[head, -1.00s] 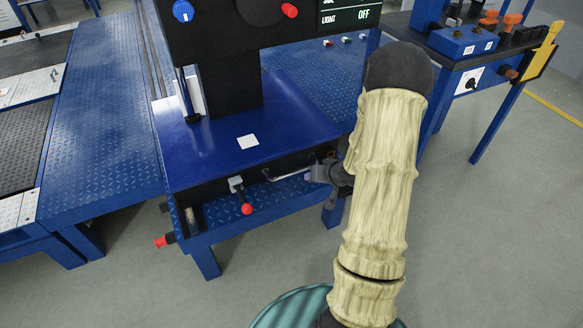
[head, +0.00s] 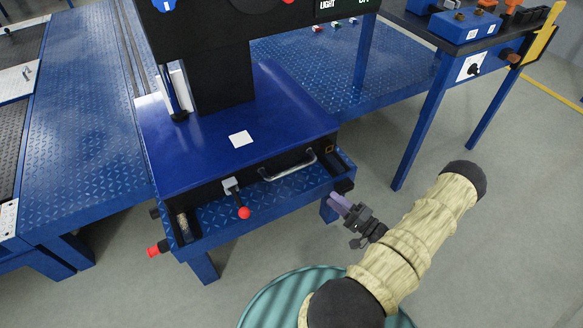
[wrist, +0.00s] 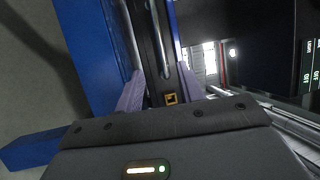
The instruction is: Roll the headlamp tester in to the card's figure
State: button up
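The headlamp tester is a blue stand (head: 285,105) with a black column (head: 222,78) and a dark head cut off by the top edge of the head view. Its black front carries a silver bar handle (head: 290,168) and a lever with a red knob (head: 244,212). A small white card (head: 240,139) lies on the blue top; I cannot read any figure on it. My gripper (head: 337,202) is just off the stand's front right corner, below and right of the handle. In the wrist view its purple fingers (wrist: 157,82) are apart, with nothing clearly held between them.
A blue tread-plate deck (head: 80,110) lies left of and behind the tester. A blue table (head: 440,95) with several blue and orange parts stands at the right. Another red knob (head: 154,251) sticks out at the stand's lower left. Grey floor is free at the front right.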

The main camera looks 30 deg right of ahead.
aim_at(293, 168)
jog(key=shift+w, duration=0.15)
jog(key=b+x, duration=0.4)
jog(key=x, duration=1.3)
jog(key=shift+w+f, duration=0.1)
grip_shut()
